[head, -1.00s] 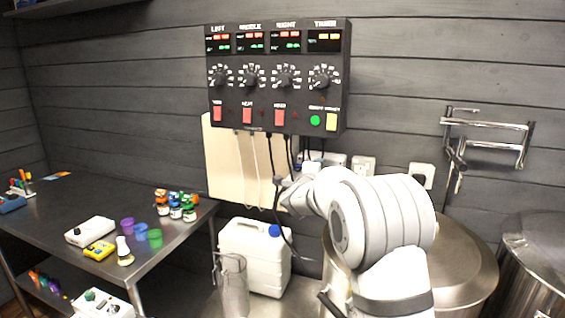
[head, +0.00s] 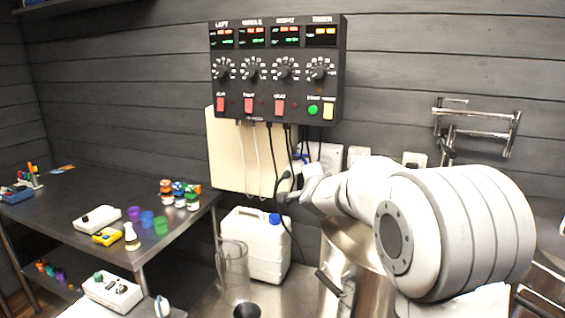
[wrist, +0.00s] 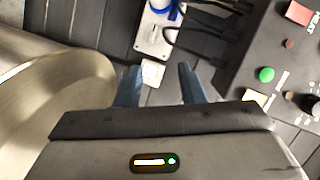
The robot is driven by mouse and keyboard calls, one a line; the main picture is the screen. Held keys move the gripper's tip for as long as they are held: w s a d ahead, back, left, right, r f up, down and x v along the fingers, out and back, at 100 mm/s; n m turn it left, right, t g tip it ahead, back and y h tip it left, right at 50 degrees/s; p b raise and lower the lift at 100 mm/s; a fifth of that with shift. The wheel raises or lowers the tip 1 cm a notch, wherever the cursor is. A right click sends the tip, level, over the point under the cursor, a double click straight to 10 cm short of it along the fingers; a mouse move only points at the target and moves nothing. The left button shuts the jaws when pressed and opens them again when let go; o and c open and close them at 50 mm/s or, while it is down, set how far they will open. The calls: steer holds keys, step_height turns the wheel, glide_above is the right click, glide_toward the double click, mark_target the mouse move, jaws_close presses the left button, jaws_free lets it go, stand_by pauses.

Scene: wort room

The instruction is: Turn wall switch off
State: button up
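In the wrist view, a small white plate (wrist: 152,72) on the dark wall lies between my fingertips; I cannot tell whether it is the wall switch or which way it is set. My gripper (wrist: 159,78) is open, its two blue-grey fingers apart with nothing held. In the head view, white wall plates (head: 357,154) and (head: 414,159) sit right of the control box, just above my arm. My gripper's fingers are hard to make out in the head view, small and partly behind my wrist.
The black control box (head: 277,85) hangs above my wrist; its cords run to a grey socket plate (wrist: 155,35). A white jug (head: 255,248) and a glass pitcher (head: 232,272) stand below. Steel vessels (wrist: 65,90) are close by. A steel table (head: 70,215) stands left.

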steer(key=s+d+f+n+g+b, duration=0.1)
steer(key=s+f+n+g, duration=0.3)
steer(key=s, duration=1)
steer(key=s+d+f+n+g+b, duration=0.2)
steer(key=s+f, duration=0.7)
steer(key=s, duration=0.5)
steer(key=s+d+f+n+g+y+b, duration=0.1)
steer(key=s+f+n+g, duration=0.5)
steer(key=s, duration=0.9)
steer(key=d+n+b, duration=0.1)
steer(key=d+n, duration=0.1)
steer(key=shift+f+n+g, duration=0.15)
steer(key=shift+n+g, duration=0.15)
steer(key=shift+g, duration=0.1)
